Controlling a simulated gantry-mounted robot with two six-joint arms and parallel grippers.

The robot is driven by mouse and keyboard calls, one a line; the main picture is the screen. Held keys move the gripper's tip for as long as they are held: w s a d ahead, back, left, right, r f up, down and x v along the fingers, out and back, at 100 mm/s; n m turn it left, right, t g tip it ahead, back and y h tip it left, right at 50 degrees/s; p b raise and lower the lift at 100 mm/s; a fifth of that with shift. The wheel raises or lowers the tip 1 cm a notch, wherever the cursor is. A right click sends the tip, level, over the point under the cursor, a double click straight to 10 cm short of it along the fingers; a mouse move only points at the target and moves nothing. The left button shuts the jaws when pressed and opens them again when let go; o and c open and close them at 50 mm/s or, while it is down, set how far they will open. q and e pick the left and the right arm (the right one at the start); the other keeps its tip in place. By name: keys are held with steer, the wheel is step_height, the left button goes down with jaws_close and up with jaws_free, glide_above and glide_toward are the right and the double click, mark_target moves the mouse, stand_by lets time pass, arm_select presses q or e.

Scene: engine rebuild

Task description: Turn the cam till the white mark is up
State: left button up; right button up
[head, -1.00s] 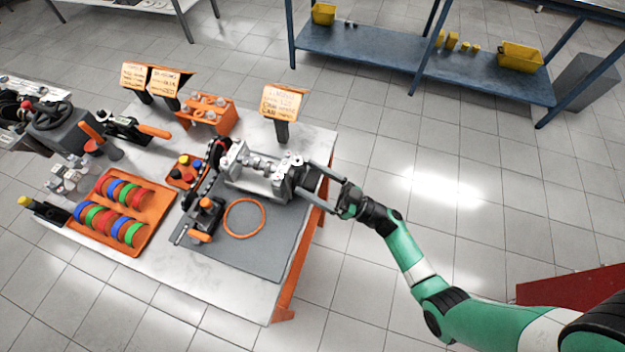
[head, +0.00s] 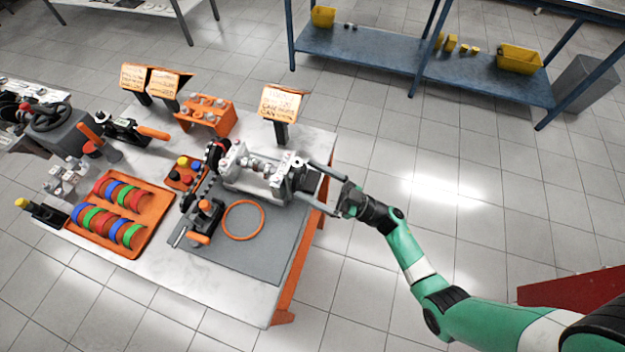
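The grey engine block (head: 240,180) lies on a dark grey mat, with a shaft (head: 258,165) showing along its top. A black-and-red round part (head: 215,152) is at its left end, and a dark part (head: 303,178) is at its right end. My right gripper (head: 305,178) reaches in from the right, its two long grey fingers spread on either side of that dark part. I cannot tell whether they touch it. The white mark on the cam is too small to make out. My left gripper is not in view.
An orange ring (head: 243,219) and an orange-and-black tool (head: 203,222) lie on the mat (head: 265,255). An orange tray (head: 150,232) of coloured rings is at left. Orange signs (head: 281,102) stand behind the engine.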

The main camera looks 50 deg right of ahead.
steer(key=v, duration=1.1)
steer(key=shift+s+f, duration=0.2)
steer(key=shift+s, duration=0.05)
steer(key=shift+d, duration=0.1)
